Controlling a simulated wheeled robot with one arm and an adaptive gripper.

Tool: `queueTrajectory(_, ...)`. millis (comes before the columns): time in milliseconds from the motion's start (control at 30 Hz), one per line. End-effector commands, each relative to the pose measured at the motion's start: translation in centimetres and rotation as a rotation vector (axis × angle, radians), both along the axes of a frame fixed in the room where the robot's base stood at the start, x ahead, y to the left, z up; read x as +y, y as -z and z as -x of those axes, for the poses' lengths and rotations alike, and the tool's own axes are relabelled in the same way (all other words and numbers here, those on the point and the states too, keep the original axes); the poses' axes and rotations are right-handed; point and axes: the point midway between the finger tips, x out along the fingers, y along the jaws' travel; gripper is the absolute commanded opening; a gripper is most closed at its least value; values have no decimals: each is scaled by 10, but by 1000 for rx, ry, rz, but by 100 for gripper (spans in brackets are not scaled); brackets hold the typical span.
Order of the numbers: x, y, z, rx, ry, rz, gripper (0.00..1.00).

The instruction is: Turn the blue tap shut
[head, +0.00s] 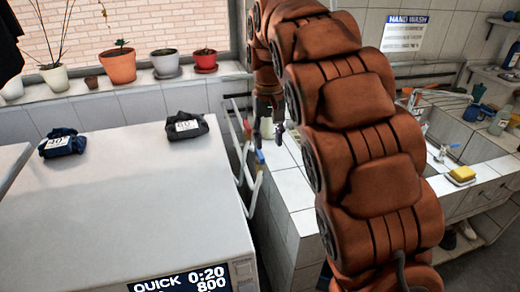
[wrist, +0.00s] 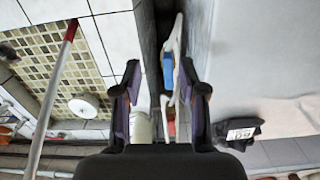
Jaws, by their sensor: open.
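A small silver tap with a blue mark (head: 452,147) stands by the sink at the right of the head view, just beyond my arm. My arm hides much of the sink, including anything behind it. My gripper (head: 271,135) hangs pointing down at the corner of the tiled counter, well to the left of the tap. In the wrist view my gripper (wrist: 160,88) has its two fingers wide apart with nothing held between them. The blue tap cannot be made out in the wrist view.
A white folding rack (head: 250,165) with red and blue parts stands in the gap beside the white appliance (head: 120,210). A yellow sponge (head: 461,174) lies on the counter near the tap. Potted plants (head: 118,66) line the sill. A pale pole (wrist: 52,95) crosses the wrist view.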

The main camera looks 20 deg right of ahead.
Motion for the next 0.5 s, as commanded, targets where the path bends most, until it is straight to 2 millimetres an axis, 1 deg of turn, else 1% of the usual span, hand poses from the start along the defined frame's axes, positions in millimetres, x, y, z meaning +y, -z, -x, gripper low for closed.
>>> queueTrajectory(33,1,0,-14,-6,-9,0,42)
queueTrajectory(100,3,0,-28,-12,-21,-3,42)
queueTrajectory(200,6,1,-42,-16,-35,-6,42)
queueTrajectory(333,8,1,-52,-21,-46,-9,42)
queueTrajectory(500,9,4,-55,-21,-50,-10,42)
